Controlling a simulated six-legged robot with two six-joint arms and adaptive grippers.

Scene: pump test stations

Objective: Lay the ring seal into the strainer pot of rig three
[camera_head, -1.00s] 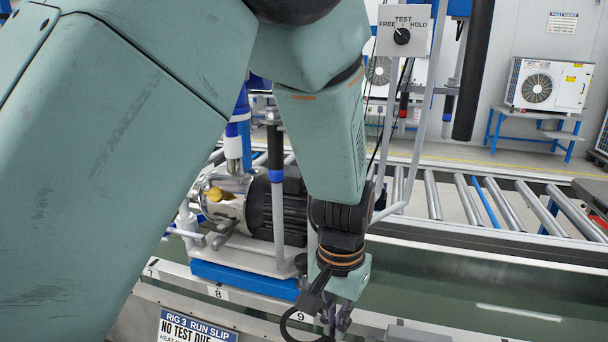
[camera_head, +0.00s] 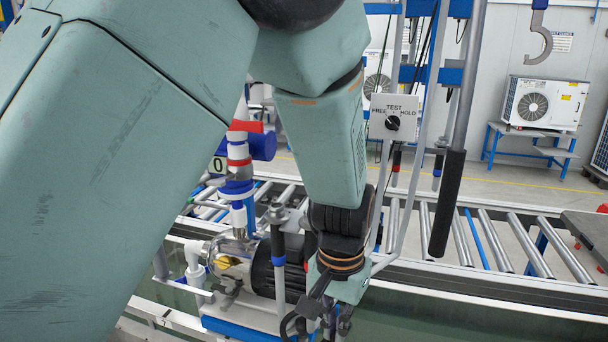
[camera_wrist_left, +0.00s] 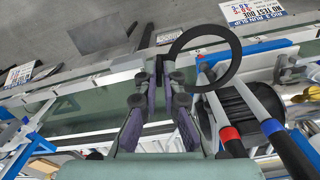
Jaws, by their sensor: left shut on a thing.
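My left gripper (camera_head: 326,322) is at the bottom of the head view, in front of the pump. It is shut on the ring seal, a thin black ring (camera_head: 290,326). In the left wrist view the ring seal (camera_wrist_left: 237,58) sticks out to the right of the closed fingertips (camera_wrist_left: 161,66). The pump (camera_head: 268,272) of a rig stands left of the gripper in the head view. Its shiny metal pot (camera_head: 226,262) has something yellow at its opening; my arm partly hides it. A rig 3 run slip (camera_wrist_left: 253,9) shows in the wrist view. My right gripper is not in view.
A black-sleeved bar (camera_head: 447,205) hangs right of the gripper. A test switch box (camera_head: 394,118) on grey posts stands behind it. A blue and white pipe (camera_head: 240,180) rises by the pot.

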